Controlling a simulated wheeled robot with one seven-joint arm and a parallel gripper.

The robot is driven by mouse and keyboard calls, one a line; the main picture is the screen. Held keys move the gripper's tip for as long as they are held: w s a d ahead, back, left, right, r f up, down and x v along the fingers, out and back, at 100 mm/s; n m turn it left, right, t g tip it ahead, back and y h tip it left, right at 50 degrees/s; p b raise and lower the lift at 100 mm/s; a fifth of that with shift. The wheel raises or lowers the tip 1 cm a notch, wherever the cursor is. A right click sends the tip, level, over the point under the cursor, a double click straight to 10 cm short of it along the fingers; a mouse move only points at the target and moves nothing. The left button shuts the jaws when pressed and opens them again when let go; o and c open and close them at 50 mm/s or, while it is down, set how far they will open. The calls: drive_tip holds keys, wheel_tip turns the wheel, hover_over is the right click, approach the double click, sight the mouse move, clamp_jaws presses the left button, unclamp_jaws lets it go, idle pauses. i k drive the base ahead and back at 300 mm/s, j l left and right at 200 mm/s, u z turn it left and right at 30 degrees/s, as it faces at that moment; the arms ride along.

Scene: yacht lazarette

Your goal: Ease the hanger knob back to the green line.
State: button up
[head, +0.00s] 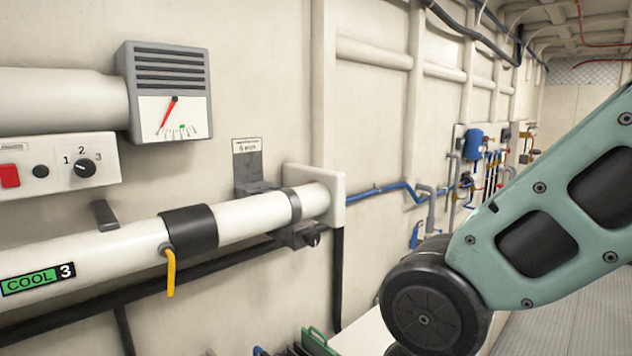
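The pipe hanger (292,205) is a dark clamp around the white pipe (258,213), with a wall bracket above it. A small dark knob (313,239) sits on the block under the clamp. I cannot make out a green line on the knob or block from here. A grey gauge (168,92) on the wall has a small green mark (182,127) at the bottom of its dial. Its red needle (168,112) slants to the lower left, its thin tip left of the green mark. My gripper is out of view; only my green-grey arm shows at the right, apart from the hanger.
A switch box (60,163) with a red switch and 1-2-3 dial is at left. A yellow lever (171,272) hangs from the pipe's black collar (189,229). A black pipe runs below. Blue and grey pipework (475,150) lies farther back along the wall.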

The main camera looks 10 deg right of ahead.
sight(312, 238)
drive_tip(key=k+l+u, duration=0.1)
drive_tip(key=u, duration=0.25)
drive_tip(key=k+l+u, duration=0.1)
drive_tip(key=u, duration=0.2)
drive_tip(key=k+l+u, duration=0.1)
drive_tip(key=u, duration=0.25)
drive_tip(key=z, duration=0.7)
drive_tip(key=i+j, duration=0.25)
drive_tip(key=j, duration=0.15)
drive_tip(key=i+j, duration=0.3)
